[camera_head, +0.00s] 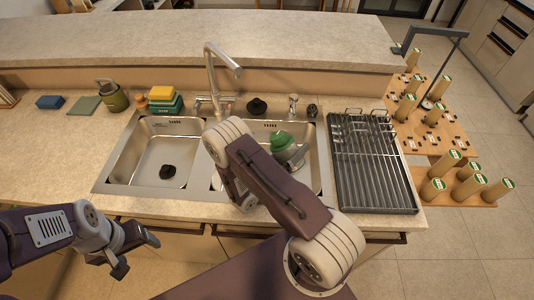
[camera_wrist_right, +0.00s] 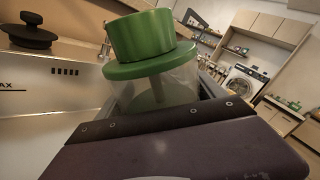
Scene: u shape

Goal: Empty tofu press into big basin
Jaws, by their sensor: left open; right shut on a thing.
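The tofu press (camera_head: 284,143), with a green top and clear body, is over the right basin (camera_head: 312,172) of the sink, partly hidden by my right arm. In the right wrist view, the press (camera_wrist_right: 152,50) shows its green knob, green lid and clear container, looking tilted a little. My right gripper (camera_wrist_right: 155,112) is shut on the press; its fingertips are mostly hidden. I cannot see any liquid clearly inside the container. The left basin (camera_head: 150,165) holds only a dark drain plug (camera_head: 167,172). My left gripper (camera_head: 137,254) is open and empty in front of the counter.
A faucet (camera_head: 212,75) stands behind the sink between the basins. A metal drying rack (camera_head: 370,160) lies right of the sink. The counter's left front is clear.

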